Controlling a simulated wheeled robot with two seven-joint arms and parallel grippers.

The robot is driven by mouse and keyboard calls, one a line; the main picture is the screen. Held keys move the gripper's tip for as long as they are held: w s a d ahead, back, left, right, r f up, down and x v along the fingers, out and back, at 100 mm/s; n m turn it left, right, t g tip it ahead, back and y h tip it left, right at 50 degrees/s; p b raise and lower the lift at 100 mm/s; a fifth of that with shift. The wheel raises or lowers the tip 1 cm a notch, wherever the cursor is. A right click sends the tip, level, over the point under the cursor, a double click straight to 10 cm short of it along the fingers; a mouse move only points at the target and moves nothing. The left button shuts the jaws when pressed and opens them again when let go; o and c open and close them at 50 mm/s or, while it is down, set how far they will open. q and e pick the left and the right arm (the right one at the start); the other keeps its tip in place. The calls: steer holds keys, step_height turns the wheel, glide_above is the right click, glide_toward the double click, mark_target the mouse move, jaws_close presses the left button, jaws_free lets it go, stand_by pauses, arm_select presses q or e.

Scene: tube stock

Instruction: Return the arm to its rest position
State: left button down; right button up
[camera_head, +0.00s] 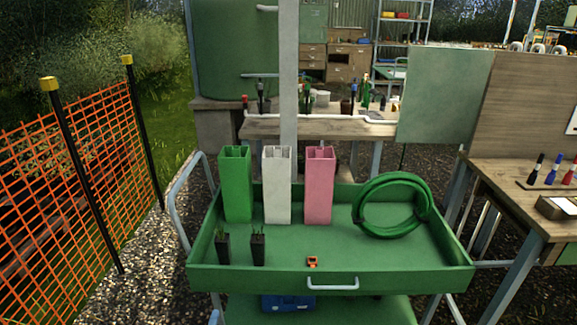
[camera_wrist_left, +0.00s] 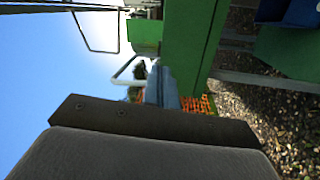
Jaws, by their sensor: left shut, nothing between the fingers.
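My left gripper (camera_wrist_left: 150,122) shows in the left wrist view as a dark grey block with a screwed plate across the lower part of the picture. It is shut and holds nothing. Neither gripper shows in the head view, and my right gripper is in no view. In the left wrist view, green panels (camera_wrist_left: 187,45) of what looks like the cart stand beyond the gripper, with sky to the left and gravel to the right. I see no contact between the gripper and them.
A green tray cart (camera_head: 400,278) holds green (camera_head: 236,190), white (camera_head: 277,190) and pink (camera_head: 319,190) square tubes, a coiled green hose (camera_head: 360,218), two small dark pots and an orange item (camera_head: 312,262). An orange mesh fence (camera_head: 95,150) stands left, a wooden bench (camera_head: 520,205) right.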

arm_select(q)
steer(key=s+d+f+m+g+h, duration=0.3)
steer(key=s+d+f+m+g, duration=0.45)
steer(key=m+g, duration=0.5)
steer(key=s+r+m+g+y+p, duration=0.1)
steer(key=s+r+m+g+p, duration=0.1)
steer(key=s, duration=0.8)
steer(key=s+r+m+g+y+p, duration=0.2)
steer(key=s+r+m+g+p, duration=0.1)
steer(key=s, duration=0.7)
steer(key=shift+p+v, duration=0.65)
steer(key=shift+v, duration=0.35)
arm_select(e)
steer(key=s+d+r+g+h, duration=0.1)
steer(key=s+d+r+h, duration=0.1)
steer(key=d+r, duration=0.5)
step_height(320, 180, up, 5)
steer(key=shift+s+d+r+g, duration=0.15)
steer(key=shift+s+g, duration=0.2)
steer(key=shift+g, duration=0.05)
arm_select(q)
steer(key=shift+w+d+r, duration=0.1)
steer(key=shift+d, duration=0.15)
